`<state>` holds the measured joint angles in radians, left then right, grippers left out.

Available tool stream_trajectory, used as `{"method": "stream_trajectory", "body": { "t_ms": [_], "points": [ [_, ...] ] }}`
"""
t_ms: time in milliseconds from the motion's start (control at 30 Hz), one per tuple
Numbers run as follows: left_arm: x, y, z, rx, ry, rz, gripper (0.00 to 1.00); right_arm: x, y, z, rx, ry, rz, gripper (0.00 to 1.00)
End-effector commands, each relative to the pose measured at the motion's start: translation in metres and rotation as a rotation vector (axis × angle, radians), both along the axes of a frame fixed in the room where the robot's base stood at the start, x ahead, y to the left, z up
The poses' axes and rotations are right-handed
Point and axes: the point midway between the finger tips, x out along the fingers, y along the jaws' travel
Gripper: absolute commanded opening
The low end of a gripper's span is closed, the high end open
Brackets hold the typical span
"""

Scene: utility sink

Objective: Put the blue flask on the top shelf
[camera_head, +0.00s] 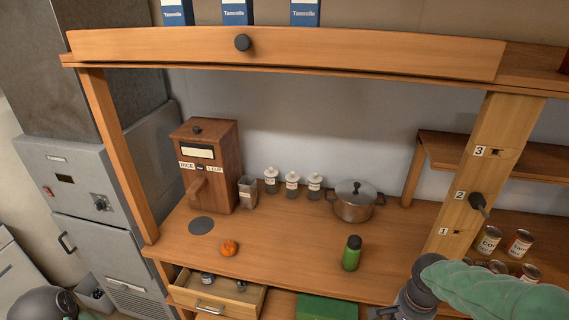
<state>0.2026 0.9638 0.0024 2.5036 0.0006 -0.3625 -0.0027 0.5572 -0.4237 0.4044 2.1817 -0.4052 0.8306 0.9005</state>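No blue flask shows in the head view. A green flask (351,254) with a dark cap stands upright on the wooden worktop (290,245), right of the middle. The top shelf (400,55) is a wooden board with a front panel and a dark knob, running across the top of the view. My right arm, in a green sleeve, comes in at the lower right. Its dark wrist end (415,296) is right of and below the green flask, apart from it, and its fingers are not clear.
Blue boxes (237,12) stand on the top shelf. A wooden dispenser (208,165), a cup (248,191), small jars (292,184) and a lidded pot (354,203) line the back. A drawer (222,301) is open below; cans (488,241) stand right.

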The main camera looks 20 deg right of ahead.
Motion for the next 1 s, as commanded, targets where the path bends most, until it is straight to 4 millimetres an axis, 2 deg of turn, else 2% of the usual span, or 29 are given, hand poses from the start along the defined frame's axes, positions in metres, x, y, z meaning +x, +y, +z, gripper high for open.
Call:
{"method": "stream_trajectory", "body": {
  "t_ms": [267,567,767,1000],
  "points": [
    [0.0,0.0,-0.016,0.0,-0.001,0.0,0.4,0.02,0.007,-0.022,0.004,0.001,0.096,0.13],
    [0.0,0.0,-0.04,0.0,0.0,0.0,0.4,0.056,0.023,-0.058,0.008,0.001,0.266,0.13],
    [0.0,0.0,-0.07,0.0,0.0,0.0,0.4,0.095,0.049,-0.103,0.012,0.001,0.464,0.13],
    [0.0,0.0,-0.115,0.0,0.0,0.0,0.4,0.151,0.105,-0.174,0.01,0.0,0.785,0.13]
  ]
}}
